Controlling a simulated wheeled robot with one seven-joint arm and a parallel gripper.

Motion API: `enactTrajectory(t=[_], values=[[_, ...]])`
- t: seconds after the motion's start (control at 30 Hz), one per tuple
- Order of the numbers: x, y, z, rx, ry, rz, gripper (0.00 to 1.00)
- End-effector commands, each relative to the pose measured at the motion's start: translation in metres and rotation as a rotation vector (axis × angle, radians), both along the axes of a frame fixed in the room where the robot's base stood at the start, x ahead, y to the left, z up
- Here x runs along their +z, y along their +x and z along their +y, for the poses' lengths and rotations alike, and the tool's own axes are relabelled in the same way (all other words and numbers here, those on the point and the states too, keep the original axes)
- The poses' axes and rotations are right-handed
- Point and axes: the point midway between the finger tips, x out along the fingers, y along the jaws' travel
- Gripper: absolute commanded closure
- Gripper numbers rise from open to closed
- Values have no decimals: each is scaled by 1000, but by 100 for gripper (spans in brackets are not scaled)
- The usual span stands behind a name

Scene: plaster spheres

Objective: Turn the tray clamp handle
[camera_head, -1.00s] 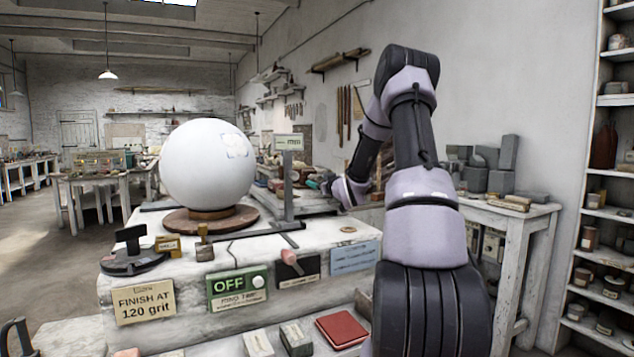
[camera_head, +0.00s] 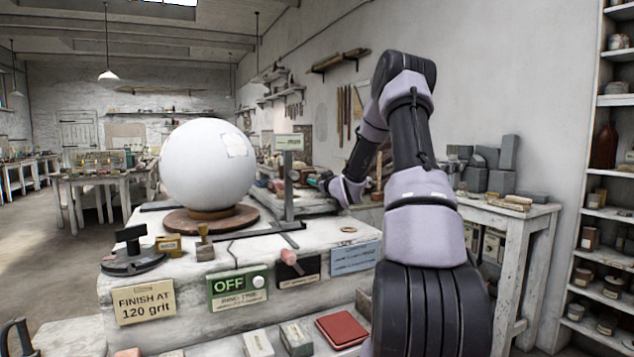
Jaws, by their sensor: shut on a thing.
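My arm reaches away over the right side of the stone workbench. My gripper (camera_head: 322,183) is at its far end, small in view, beside the grey post and low over a tray-like surface (camera_head: 318,205) behind the bench. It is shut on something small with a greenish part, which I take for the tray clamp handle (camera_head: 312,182). My wrist and the clutter there hide most of the handle, so its angle cannot be told.
A large white sphere (camera_head: 207,170) rests on a round wooden base (camera_head: 180,222). A grey post with a sign (camera_head: 289,143) stands between it and my gripper. Shelves (camera_head: 600,180) stand at right.

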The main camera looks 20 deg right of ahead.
Motion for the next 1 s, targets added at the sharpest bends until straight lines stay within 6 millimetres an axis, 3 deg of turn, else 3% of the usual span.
enactTrajectory(t=[1.0], values=[[-1, 0, -1, -2, 702, 25, 100]])
